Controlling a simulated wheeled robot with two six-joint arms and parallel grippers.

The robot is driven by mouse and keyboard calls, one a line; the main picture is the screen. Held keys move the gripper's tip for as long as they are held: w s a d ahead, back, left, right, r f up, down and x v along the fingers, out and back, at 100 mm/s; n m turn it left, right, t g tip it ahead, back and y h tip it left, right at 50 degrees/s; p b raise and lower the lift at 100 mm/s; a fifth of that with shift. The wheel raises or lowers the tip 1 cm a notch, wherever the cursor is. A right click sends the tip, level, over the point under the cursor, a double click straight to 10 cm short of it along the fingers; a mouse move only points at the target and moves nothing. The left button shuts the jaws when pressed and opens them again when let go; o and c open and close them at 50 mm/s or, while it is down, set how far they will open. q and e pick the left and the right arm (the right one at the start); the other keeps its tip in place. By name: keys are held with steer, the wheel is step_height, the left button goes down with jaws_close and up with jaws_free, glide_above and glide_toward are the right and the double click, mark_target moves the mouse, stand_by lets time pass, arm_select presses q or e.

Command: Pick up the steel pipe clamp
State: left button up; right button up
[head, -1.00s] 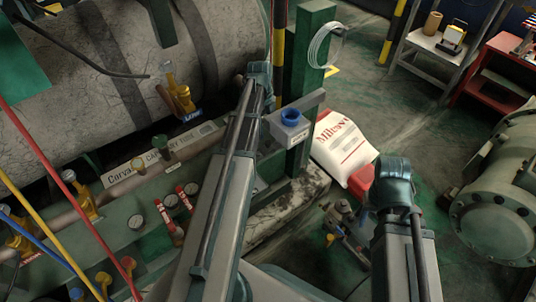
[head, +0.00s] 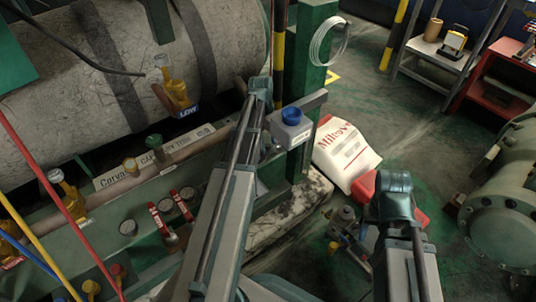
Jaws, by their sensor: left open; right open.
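I cannot make out a steel pipe clamp in the head view. My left arm rises from the bottom centre to a joint in front of the green post, and my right arm rises at the lower right to a joint beside the red-and-white sack. No fingertips of either gripper show; the arm links hide what lies beyond those joints. Small items on the red cart (head: 497,93) at the upper right are cut off by the frame edge and too small to name.
A large grey tank (head: 100,90) and a green panel with gauges (head: 128,228) fill the left. A grey box with a blue top (head: 291,122) is by the green post (head: 318,60). A sack (head: 345,150) lies on the floor. A grey shelf (head: 440,48) stands behind.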

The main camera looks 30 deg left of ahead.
arm_select(q)
jaws_close()
stand_by(1.3)
